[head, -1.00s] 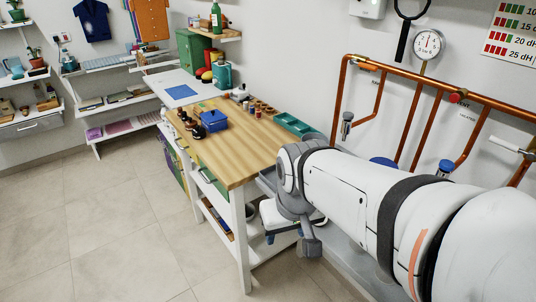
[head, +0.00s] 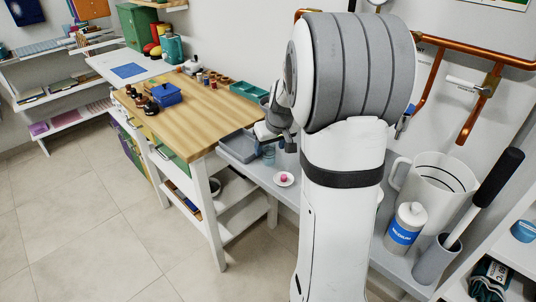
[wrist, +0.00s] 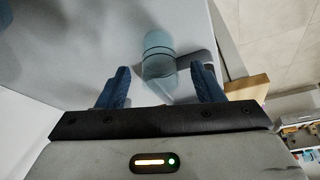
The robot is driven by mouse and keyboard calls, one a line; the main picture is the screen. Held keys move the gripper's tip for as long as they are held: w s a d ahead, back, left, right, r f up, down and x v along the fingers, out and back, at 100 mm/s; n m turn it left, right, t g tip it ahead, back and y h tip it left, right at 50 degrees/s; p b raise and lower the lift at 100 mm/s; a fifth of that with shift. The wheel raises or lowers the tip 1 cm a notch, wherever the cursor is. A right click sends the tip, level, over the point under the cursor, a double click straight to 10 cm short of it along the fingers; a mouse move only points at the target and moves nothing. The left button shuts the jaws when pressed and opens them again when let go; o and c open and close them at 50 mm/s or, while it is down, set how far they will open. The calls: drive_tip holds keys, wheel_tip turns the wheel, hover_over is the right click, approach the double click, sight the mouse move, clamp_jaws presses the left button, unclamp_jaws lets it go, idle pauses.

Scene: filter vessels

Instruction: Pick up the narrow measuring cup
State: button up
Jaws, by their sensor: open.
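A small see-through blue-teal cup (head: 268,155), which looks like the narrow measuring cup, stands on the grey bench beside the wooden table's end. In the wrist view the cup (wrist: 158,58) has dark ring lines and shows just past and between my two blue fingertips. My gripper (head: 270,135) is just above the cup in the head view. In the wrist view my gripper (wrist: 161,75) is open, with a gap on each side of the cup. I cannot tell how deep the cup sits between the fingers.
A grey tray (head: 240,148) lies beside the cup, and a small white dish (head: 284,179) with a pink item is near. A large white jug (head: 436,185), a labelled bottle (head: 405,228) and a grey holder (head: 438,260) stand right. The wooden table (head: 205,118) is close on the left.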

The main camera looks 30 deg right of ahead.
sight(268, 152)
drive_tip(key=x, duration=0.4)
drive_tip(key=shift+w+f, duration=0.2)
drive_tip(key=c, duration=1.1)
